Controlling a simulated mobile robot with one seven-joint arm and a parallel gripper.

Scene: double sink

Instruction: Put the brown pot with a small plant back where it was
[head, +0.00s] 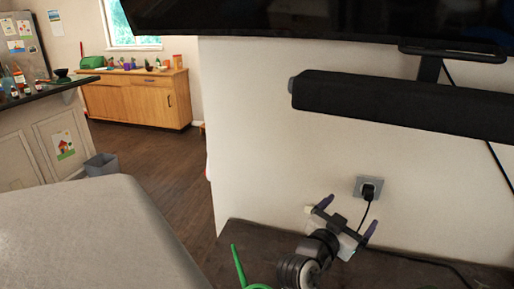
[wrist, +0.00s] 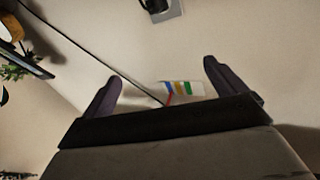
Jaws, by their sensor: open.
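I cannot make out the brown pot with a small plant for certain in either view. Green leaves (wrist: 14,72) show at the left edge of the wrist view, and an orange-brown object (wrist: 11,8) is cut off at its top left corner; I cannot tell whether either is part of the pot. My gripper (head: 348,214) is above the dark cabinet top (head: 250,240) in front of the wall, below the soundbar. It is open, its two purple-grey fingers apart and nothing visible held between them, as the wrist view (wrist: 160,71) also shows.
A wall socket (head: 370,188) with a black plug and cable is just behind my gripper. A black soundbar (head: 400,103) hangs above. A green object (head: 239,266) rises at the cabinet's front left. A light grey surface (head: 90,235) fills the lower left. Open floor (head: 165,165) lies beyond.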

